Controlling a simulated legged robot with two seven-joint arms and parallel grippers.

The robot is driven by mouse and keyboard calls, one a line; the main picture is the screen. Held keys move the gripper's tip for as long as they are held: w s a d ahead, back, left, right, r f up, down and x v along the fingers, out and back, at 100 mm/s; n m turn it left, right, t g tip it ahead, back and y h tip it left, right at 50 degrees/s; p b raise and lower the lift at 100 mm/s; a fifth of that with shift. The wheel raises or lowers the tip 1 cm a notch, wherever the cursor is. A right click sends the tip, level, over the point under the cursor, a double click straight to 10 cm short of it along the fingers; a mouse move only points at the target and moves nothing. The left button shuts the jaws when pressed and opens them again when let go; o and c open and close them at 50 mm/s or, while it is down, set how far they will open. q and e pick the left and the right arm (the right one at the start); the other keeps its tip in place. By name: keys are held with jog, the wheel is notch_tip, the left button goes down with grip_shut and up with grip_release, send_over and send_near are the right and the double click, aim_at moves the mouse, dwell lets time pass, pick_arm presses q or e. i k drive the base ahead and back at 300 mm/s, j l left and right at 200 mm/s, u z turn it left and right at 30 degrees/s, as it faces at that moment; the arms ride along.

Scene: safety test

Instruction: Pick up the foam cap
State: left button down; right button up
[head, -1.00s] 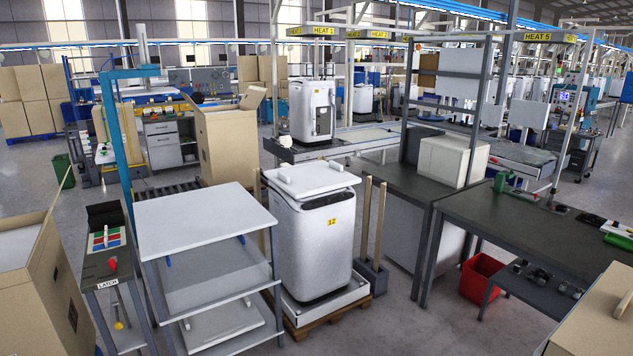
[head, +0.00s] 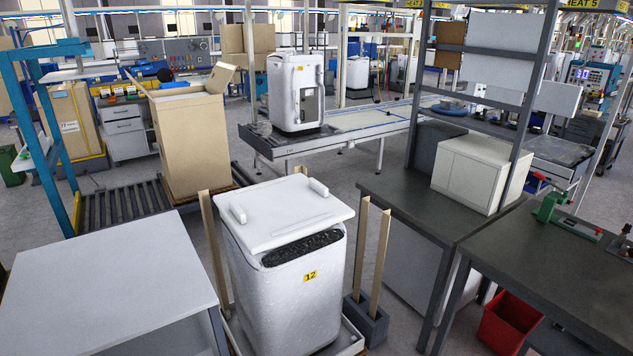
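The foam cap (head: 287,212) is a white slab with two raised blocks on top. It sits on top of the white appliance (head: 300,300) marked 12, tilted or askew, with a dark gap showing under its front right edge. The appliance stands upright on a white tray-like base (head: 350,337) at the bottom centre. Neither of my grippers is in view.
A grey-topped shelf cart (head: 110,280) stands left of the appliance. Upright posts (head: 380,255) in a grey block stand at its right. Dark worktables (head: 400,200) and a red bin (head: 507,322) are farther right. A tall cardboard box (head: 190,150) and a conveyor (head: 360,125) are behind.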

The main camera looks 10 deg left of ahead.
aim_at(268, 215)
jog(key=i+l+z, duration=0.1)
jog(key=i, duration=0.5)
jog(key=i+l+z, duration=0.1)
jog(key=i, duration=0.5)
jog(key=i+l+u, duration=0.2)
jog(key=u, duration=0.2)
jog(key=i+l+u, duration=0.15)
jog(key=u, duration=0.25)
jog(key=i+l+u, duration=0.1)
jog(key=l+u, duration=0.3)
jog(key=i+l+u, duration=0.1)
jog(key=l+u, duration=0.3)
